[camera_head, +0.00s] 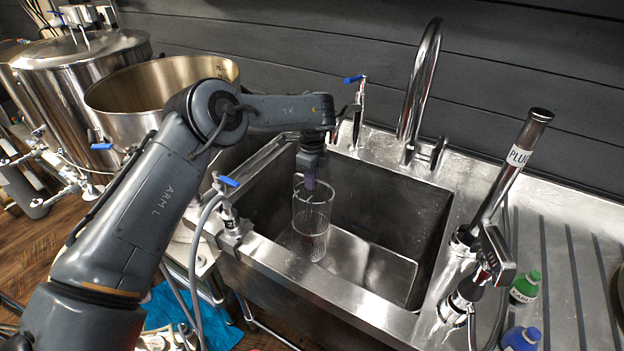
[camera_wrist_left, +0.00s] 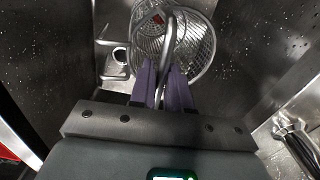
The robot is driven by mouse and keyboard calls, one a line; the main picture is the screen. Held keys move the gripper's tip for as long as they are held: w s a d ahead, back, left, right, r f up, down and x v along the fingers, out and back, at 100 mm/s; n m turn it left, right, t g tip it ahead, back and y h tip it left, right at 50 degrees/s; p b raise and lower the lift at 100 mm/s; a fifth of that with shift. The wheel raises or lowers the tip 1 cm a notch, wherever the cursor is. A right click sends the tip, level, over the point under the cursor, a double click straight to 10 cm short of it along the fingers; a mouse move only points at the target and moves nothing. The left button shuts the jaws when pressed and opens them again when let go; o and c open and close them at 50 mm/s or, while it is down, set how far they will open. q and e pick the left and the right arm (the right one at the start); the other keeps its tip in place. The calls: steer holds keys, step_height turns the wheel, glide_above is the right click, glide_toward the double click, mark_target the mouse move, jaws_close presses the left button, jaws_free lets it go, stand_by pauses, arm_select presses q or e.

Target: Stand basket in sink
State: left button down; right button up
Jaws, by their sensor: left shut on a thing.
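The basket (camera_head: 311,224) is a tall wire-mesh cylinder. It is upright, or nearly so, inside the sink (camera_head: 434,240), towards the basin's left side. My left gripper (camera_head: 309,182) is at its top, inside the basin. In the left wrist view the purple fingers of the left gripper (camera_wrist_left: 164,88) are closed on the basket's metal handle, and the mesh basket (camera_wrist_left: 201,48) shows beyond them. I cannot tell whether the basket's bottom touches the sink floor. My right gripper is in neither view.
A tall faucet (camera_head: 421,85) stands behind the basin. A pipe labelled PLUG (camera_head: 511,165) and a green-capped bottle (camera_head: 525,287) are at the right. A blue-handled valve (camera_head: 229,213) is on the left front rim. Steel kettles (camera_head: 150,95) stand at the left.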

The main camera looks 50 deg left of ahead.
arm_select(q)
steer(key=f+b, duration=0.2)
steer(key=f, duration=0.1)
steer(key=shift+s+d, duration=0.15)
steer(key=shift+d, duration=0.25)
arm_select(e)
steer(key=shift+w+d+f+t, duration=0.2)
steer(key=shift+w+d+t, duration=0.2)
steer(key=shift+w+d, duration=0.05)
arm_select(q)
steer(key=shift+f+b, duration=0.25)
steer(key=shift+b, duration=0.15)
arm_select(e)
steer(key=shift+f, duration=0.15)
arm_select(q)
steer(key=shift+s+f+b, duration=0.1)
steer(key=shift+f+b, duration=0.3)
steer(key=shift+f, duration=0.1)
steer(key=shift+c, duration=0.9)
jaws_free()
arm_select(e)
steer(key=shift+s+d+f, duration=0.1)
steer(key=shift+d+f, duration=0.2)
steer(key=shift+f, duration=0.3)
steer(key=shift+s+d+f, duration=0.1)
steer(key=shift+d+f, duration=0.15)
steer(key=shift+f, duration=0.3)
